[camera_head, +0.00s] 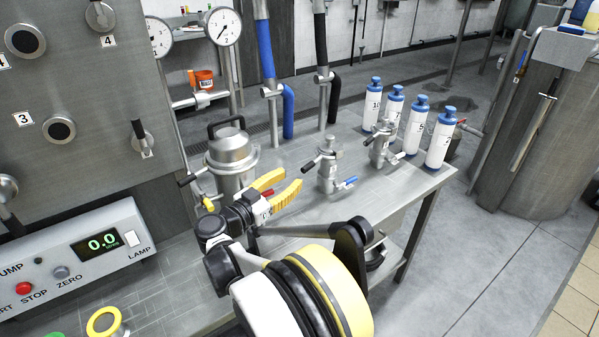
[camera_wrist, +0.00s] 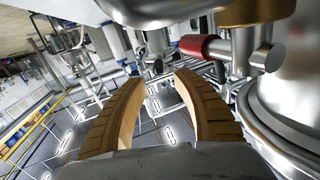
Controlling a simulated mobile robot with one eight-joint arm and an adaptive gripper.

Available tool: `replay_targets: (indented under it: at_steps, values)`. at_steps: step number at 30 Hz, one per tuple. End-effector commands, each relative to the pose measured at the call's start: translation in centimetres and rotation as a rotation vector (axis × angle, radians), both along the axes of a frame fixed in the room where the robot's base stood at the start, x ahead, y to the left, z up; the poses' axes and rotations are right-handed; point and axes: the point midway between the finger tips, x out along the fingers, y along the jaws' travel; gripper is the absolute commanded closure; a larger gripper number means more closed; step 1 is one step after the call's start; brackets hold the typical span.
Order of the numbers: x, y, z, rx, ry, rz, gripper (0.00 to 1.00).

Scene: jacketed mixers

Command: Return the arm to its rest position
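My gripper (camera_head: 291,178) has two curved yellow fingers, spread apart with a gap between them, beside the lidded steel vessel (camera_head: 232,158) on the steel bench. In the wrist view the fingers (camera_wrist: 157,78) are also apart, with nothing held between them. A red-sleeved handle (camera_wrist: 197,45) on steel fittings is close beyond the right finger there. My arm (camera_head: 320,290) reaches over the bench from the lower middle of the head view, with its yellow, black and white links low in front. Part of the bench behind it is hidden.
Two small steel valve fittings (camera_head: 329,172) stand right of my gripper. Several blue-capped white bottles (camera_head: 414,125) line the bench's right end. A control panel (camera_head: 75,262) reading 0.0 is at left. A large steel tank (camera_head: 535,130) stands at right; floor before it is clear.

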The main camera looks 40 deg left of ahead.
Motion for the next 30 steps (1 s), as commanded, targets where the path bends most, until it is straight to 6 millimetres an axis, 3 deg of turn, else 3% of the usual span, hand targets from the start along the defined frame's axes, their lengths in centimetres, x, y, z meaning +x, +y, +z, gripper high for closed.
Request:
replay_targets:
  at_steps: [19, 22, 26, 30]
  values:
    - [-0.7, 0.0, 0.0, 0.0, 0.0, 0.0, 0.65]
    - [0.0, -0.3, 0.9, 0.007, -0.011, 0.004, 0.65]
    - [3.1, -1.6, 5.6, 0.041, -0.072, 0.044, 0.65]
    - [8.5, -5.3, 14.7, 0.088, -0.178, 0.146, 0.65]
